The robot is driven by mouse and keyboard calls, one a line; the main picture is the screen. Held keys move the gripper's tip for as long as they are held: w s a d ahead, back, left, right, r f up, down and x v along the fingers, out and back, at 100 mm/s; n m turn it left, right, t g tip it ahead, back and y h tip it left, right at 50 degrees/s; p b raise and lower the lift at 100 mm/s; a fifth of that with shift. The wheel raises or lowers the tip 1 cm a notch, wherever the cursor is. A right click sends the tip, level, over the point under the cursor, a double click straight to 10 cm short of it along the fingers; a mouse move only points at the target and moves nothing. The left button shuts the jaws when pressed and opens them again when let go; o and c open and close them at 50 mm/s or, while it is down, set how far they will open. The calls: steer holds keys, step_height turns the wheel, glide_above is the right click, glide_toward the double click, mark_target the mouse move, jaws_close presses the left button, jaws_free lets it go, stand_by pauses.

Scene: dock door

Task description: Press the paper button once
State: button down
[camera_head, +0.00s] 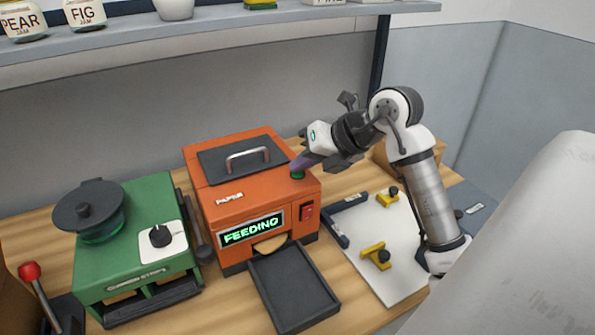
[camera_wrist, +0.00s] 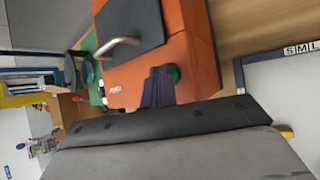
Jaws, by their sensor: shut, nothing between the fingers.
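The orange machine (camera_head: 225,205) labelled PAPER stands on the wooden bench, its lit display (camera_head: 252,229) reading FEEDING. A green round button (camera_head: 297,176) sits on its top near the front right corner; it also shows in the wrist view (camera_wrist: 175,73). My gripper (camera_head: 297,168) is shut and empty, its purple fingertips pointing down at the button. The fingertips also show in the wrist view (camera_wrist: 158,84), overlapping the button's edge. I cannot tell whether they touch it. A pale round piece (camera_head: 269,243) shows in the slot below the display.
A dark tray (camera_head: 292,290) lies in front of the slot. A red switch (camera_head: 306,212) is on the machine's front. A green machine (camera_head: 135,245) with a knob stands left. A white board (camera_head: 385,235) with yellow clamps lies right. A jar shelf (camera_head: 200,40) runs above.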

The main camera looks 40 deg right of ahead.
steer(key=shift+r, duration=0.75)
steer(key=shift+r+p, duration=1.25)
steer(key=shift+r, duration=1.25)
